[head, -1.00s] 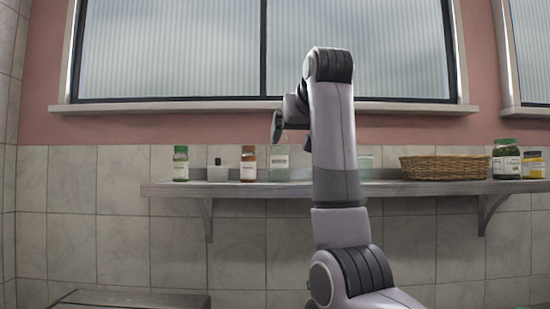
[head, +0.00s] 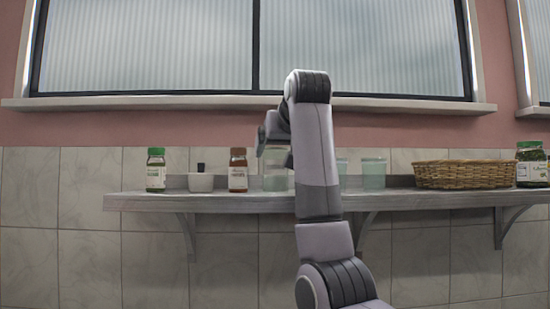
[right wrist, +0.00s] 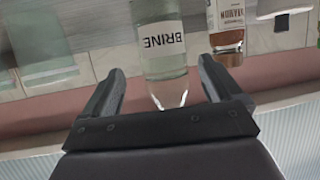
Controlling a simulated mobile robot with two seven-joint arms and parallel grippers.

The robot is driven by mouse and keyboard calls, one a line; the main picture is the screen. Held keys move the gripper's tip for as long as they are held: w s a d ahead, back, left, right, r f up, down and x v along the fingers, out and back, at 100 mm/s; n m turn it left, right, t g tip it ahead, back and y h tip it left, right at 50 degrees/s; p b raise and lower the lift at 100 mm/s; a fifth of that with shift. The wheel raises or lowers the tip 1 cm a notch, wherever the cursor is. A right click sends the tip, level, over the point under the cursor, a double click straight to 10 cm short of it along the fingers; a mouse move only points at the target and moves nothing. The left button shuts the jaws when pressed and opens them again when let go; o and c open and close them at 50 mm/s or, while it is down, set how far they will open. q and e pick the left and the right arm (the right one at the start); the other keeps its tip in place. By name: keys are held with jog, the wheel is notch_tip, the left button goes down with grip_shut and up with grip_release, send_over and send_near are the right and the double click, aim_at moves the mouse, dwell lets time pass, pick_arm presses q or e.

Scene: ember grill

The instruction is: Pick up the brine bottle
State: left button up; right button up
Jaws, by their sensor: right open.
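The brine bottle (right wrist: 165,62) is clear with a white label reading BRINE and appears upside down in the right wrist view. It stands on the shelf in the head view (head: 275,182), its upper part hidden behind my gripper. My right gripper (right wrist: 161,72) is open, with one finger on each side of the bottle's upper part in the wrist view; I see no finger contact. In the head view the right gripper (head: 268,138) is at the bottle's top, partly hidden by my own arm. My left gripper is not in view.
Along the shelf (head: 240,202) stand a green-capped jar (head: 156,172), a white cup (head: 201,183) and a brown-capped bottle (head: 238,172) close left of the brine bottle. To the right are pale green glasses (head: 373,175), a wicker basket (head: 463,175) and another green-lidded jar (head: 532,165).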

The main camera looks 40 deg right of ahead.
aim_at(276, 157)
jog(key=x, duration=0.2)
jog(key=p+x, duration=0.1)
jog(key=x, duration=0.1)
jog(key=shift+w+f, duration=0.25)
jog(key=shift+w, duration=0.15)
jog(key=shift+a, duration=0.1)
jog(key=c, duration=0.9)
jog(key=shift+r, duration=0.15)
jog(key=shift+r, duration=4.85)
